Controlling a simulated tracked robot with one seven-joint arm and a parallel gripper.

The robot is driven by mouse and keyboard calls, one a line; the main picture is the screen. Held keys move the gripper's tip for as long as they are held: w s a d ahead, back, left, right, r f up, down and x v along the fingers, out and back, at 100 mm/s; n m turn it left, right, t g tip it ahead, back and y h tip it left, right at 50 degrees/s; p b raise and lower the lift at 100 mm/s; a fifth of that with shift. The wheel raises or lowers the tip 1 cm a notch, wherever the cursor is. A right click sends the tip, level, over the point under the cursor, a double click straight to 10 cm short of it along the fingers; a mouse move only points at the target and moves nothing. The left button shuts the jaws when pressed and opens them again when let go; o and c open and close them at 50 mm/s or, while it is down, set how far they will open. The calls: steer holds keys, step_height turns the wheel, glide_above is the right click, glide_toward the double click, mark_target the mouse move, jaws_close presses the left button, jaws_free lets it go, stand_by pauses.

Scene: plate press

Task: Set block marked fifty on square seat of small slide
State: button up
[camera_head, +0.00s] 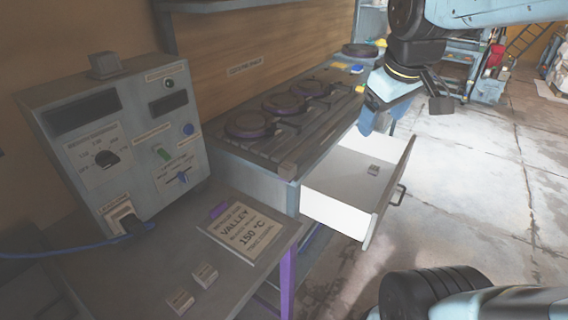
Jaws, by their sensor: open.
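Two small pale blocks with marks stand on the near bench, one block (205,272) behind the other block (181,300). The marks are too small to read, so I cannot tell which is fifty. I cannot clearly make out the small slide with the square seat; a small brownish square piece (287,170) sits at the front corner of the plate press (250,160). My gripper (374,124) is open, pointing down above the drawer's back part, apart from the block there.
A control box (125,140) with dials stands at the left, with a blue cable. A card (245,232) reading VALLEY 150 °C lies on the bench. Round dark plates (250,124) line the press top. The drawer front (390,190) juts over open floor at the right.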

steer(key=w+a+f+n+g, duration=0.1)
steer(key=w+a+f+n, duration=0.25)
steer(key=w+n, duration=0.25)
steer(key=w+a+f+n+g, duration=0.2)
steer(key=w+a+n, duration=0.2)
steer(key=w+n, duration=0.2)
steer(key=n+g, duration=0.2)
steer(key=n, duration=0.9)
glide_above(286, 166)
step_height(286, 166, down, 9)
steer(key=shift+y, duration=0.3)
steer(key=f, duration=0.7)
steer(key=shift+d+f, duration=0.2)
steer(key=shift+f, duration=0.15)
steer(key=shift+a+f, duration=0.2)
steer(key=shift+f, duration=2.3)
steer(key=shift+c, duration=0.3)
steer(key=c, duration=1.3)
steer(key=shift+o, duration=0.2)
steer(key=shift+r, duration=0.1)
